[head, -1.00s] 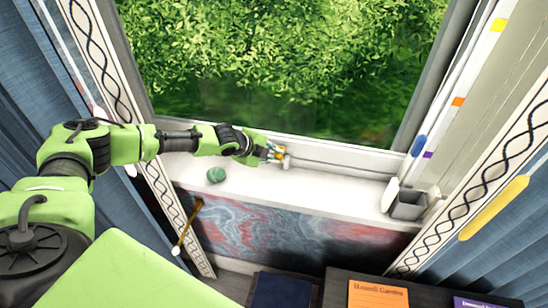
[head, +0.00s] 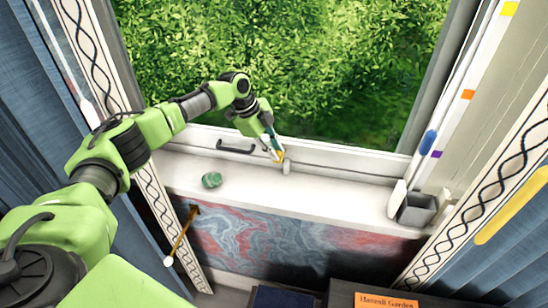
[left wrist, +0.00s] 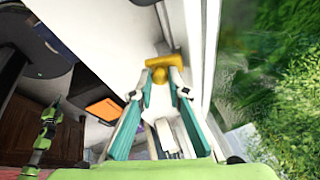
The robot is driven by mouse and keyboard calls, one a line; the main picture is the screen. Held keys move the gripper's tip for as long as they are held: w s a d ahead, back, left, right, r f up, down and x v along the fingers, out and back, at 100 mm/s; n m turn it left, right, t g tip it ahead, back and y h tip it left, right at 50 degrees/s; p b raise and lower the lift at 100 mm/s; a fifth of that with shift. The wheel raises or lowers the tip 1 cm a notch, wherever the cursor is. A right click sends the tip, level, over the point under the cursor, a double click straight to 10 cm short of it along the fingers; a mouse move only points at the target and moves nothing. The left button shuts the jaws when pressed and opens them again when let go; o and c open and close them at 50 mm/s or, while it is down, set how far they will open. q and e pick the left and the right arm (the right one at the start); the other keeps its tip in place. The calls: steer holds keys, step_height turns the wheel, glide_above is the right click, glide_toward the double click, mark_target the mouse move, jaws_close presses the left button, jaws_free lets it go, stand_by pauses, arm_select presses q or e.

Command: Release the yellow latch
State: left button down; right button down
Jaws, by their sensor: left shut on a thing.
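The yellow latch (left wrist: 168,62) shows at the fingertips in the left wrist view, with a wide end and a rounded knob. In the head view only a small yellow part of it (head: 280,156) shows, at the bottom of the window frame. My left gripper (head: 276,154) reaches down to it from above and is shut on it. In the left wrist view the two fingertips (left wrist: 160,84) close in at the latch, one on each side. The fingers hide part of the latch in the head view. My right gripper is not in the head view.
A black handle (head: 236,149) sits on the frame left of the latch. A grey holder (head: 417,209) stands at the sill's right end. A rod with a white knob (head: 181,237) sticks out below the sill.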

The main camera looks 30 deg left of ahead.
arm_select(q)
steer(key=shift+w+r+g+b, duration=0.25)
steer(key=shift+g+b, duration=0.25)
steer(key=shift+b, duration=0.3)
steer(key=shift+w+a, duration=0.1)
steer(key=c, duration=2)
jaws_free()
steer(key=shift+o, duration=0.2)
steer(key=v, duration=1.2)
steer(key=shift+w+a, duration=0.15)
steer(key=shift+a, duration=0.1)
